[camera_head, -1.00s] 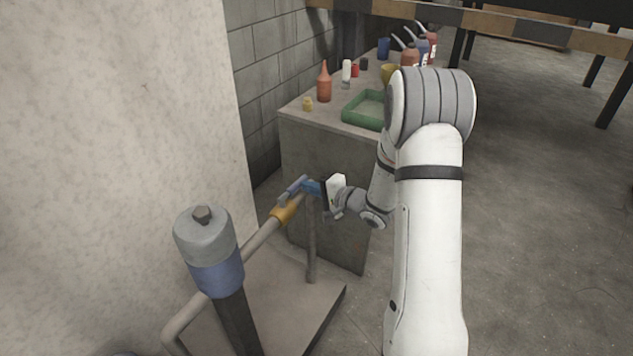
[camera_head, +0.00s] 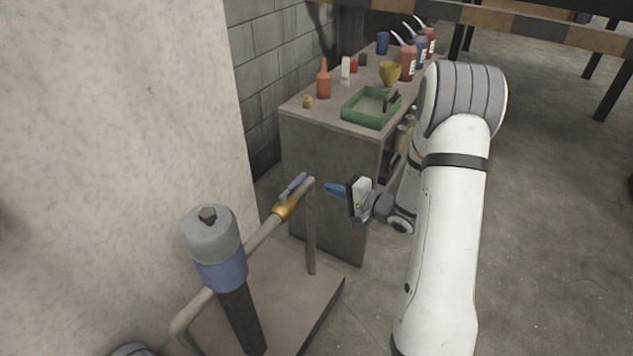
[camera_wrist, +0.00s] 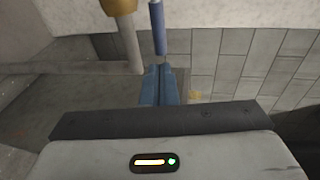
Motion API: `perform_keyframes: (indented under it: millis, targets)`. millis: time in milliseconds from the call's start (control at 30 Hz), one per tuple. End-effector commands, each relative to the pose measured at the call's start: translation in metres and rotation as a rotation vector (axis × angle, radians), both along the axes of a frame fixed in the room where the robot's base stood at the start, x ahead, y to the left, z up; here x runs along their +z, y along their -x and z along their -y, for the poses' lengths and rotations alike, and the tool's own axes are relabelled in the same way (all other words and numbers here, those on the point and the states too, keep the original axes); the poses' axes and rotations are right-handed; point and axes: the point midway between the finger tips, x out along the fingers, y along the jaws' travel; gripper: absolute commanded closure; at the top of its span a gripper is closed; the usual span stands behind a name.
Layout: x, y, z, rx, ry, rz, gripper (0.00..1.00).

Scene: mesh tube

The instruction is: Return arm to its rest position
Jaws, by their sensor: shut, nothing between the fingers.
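My gripper (camera_head: 336,189) is in the middle of the head view, its blue fingers pointing left toward the pipe. The fingers are together and hold nothing. They also show shut in the wrist view (camera_wrist: 159,84). A grey pipe (camera_head: 262,234) with a brass valve (camera_head: 287,207) and a blue lever handle (camera_head: 293,185) lies to the left of my gripper, with a clear gap between them. In the wrist view the blue handle (camera_wrist: 157,27) and the brass part (camera_wrist: 118,6) appear beyond the fingertips.
A grey cabinet (camera_head: 330,160) stands behind my gripper, with a green tray (camera_head: 371,121), a red bottle (camera_head: 323,80) and several other bottles on top. A post with a grey and blue cap (camera_head: 214,245) stands at the front left. Open floor (camera_head: 560,220) lies to the right.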

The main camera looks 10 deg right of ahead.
Motion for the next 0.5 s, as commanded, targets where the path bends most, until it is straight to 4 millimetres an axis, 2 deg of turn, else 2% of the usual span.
perform_keyframes:
  millis: [33,200,500]
  targets:
    - [0.004,0.008,0.010,-0.005,0.000,-0.001,1.00]
    - [0.010,0.029,0.032,-0.002,0.000,0.000,1.00]
    - [0.012,0.043,0.044,0.003,0.000,-0.001,1.00]
